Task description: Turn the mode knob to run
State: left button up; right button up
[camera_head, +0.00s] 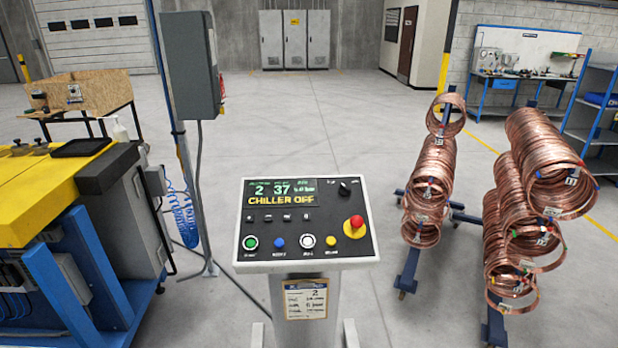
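The mode knob (345,188) is a small black rotary knob at the upper right of the control panel (305,220). Small labels stand above it, too small to read; its pointer direction is hard to tell. The panel's display (281,192) reads "2", "37" and "CHILLER OFF" in green and yellow. Below it are a green (250,243), a blue (279,243), a white (308,241) and a yellow button (331,241). A red emergency stop button (356,222) sits on a yellow base at right. Neither of my grippers is in view.
Copper coils hang on racks at right (428,190) and far right (530,180). A yellow-topped machine (35,200) stands at left. A grey cabinet (190,65) on a post stands behind the panel. The floor around the pedestal is clear in front.

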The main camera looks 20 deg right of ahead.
aim_at(345, 191)
jog(key=z, duration=0.15)
jog(key=i, duration=0.9)
jog(key=z, duration=0.5)
